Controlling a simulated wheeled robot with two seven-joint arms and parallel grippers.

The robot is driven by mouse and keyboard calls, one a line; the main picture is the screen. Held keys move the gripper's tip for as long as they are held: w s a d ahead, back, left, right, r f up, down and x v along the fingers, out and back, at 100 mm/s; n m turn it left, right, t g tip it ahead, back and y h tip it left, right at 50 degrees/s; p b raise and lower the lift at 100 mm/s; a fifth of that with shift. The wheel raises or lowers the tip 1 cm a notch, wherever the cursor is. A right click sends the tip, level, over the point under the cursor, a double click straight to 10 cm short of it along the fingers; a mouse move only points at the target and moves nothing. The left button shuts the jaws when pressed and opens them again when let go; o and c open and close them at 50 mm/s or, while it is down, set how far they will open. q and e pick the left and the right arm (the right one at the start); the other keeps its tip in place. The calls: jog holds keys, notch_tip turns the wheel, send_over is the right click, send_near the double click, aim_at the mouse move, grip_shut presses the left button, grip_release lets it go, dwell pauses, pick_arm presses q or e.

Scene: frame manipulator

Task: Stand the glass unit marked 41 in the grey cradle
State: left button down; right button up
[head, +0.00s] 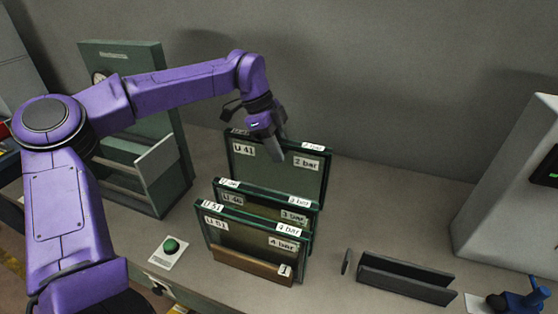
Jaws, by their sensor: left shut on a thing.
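The glass unit marked 41 (275,173) stands upright at the back of a group of glass units, with labels "U 41" and "2 bar". My left gripper (270,140) is at its top edge, left of the middle, shut on it. In front stand a unit whose label I cannot read surely (232,208), marked "3 bar", and a unit marked 51 (230,232), marked "4 bar". The grey cradle (405,277), a dark slotted holder, lies empty at the front right. My right gripper is not in view.
A wooden rack front (250,267) is below the nearest unit. A green button (170,245) sits on a white plate to its left. A green machine (135,130) stands at the left, a pale cabinet (510,190) at the right. A blue tool (525,300) lies at the front right.

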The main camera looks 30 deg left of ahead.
pick_arm(q)
jog(key=shift+r, duration=0.2)
notch_tip(320, 180, up, 12)
jog(key=p, duration=0.7)
jog(key=shift+p, duration=0.35)
jog(key=shift+f, duration=0.1)
